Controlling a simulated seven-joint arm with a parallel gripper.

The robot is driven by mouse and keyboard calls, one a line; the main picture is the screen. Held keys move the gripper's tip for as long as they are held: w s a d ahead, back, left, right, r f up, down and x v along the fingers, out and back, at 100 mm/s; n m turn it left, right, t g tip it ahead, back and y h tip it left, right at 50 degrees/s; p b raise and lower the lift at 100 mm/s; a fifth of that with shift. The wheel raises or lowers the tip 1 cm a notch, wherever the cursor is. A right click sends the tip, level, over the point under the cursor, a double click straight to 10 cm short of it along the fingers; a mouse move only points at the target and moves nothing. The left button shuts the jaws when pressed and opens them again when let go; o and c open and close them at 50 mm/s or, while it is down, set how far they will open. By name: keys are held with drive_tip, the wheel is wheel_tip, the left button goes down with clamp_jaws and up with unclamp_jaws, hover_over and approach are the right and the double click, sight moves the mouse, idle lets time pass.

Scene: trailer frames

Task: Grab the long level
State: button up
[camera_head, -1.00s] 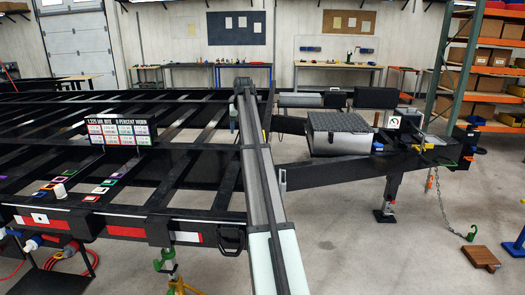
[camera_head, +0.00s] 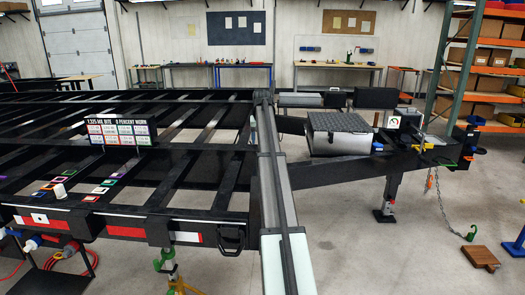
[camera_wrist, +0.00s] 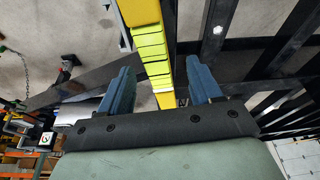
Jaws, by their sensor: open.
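A long yellow bar (camera_wrist: 145,10), which looks like the long level, runs down from the top edge of the wrist view, with bright yellow-green sections along it. Its near end lies between the two blue fingers of my gripper (camera_wrist: 160,70), in the picture. The fingers are apart, with a gap on each side of the bar. I cannot tell how far beyond the fingertips the bar lies. In the head view my arm reaches away over the trailer frame, its far end at the middle. The fingers and the bar cannot be made out there.
The black trailer frame (camera_head: 185,157) has open gaps between its crossbars. A grey toolbox (camera_head: 338,133) sits on the tongue, right of my arm. A small sign (camera_head: 118,131) stands on the left deck. A wooden block (camera_head: 481,257) lies on the open floor at right.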

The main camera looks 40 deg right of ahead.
drive_tip(key=x, duration=0.4)
drive_tip(key=shift+w+d+f, duration=0.1)
drive_tip(key=shift+d+f, duration=0.2)
drive_tip(key=shift+f, duration=0.05)
drive_tip(key=shift+w+d+f, duration=0.1)
drive_tip(key=shift+f, duration=0.2)
drive_tip(key=shift+f, duration=0.2)
clamp_jaws()
idle(0.5)
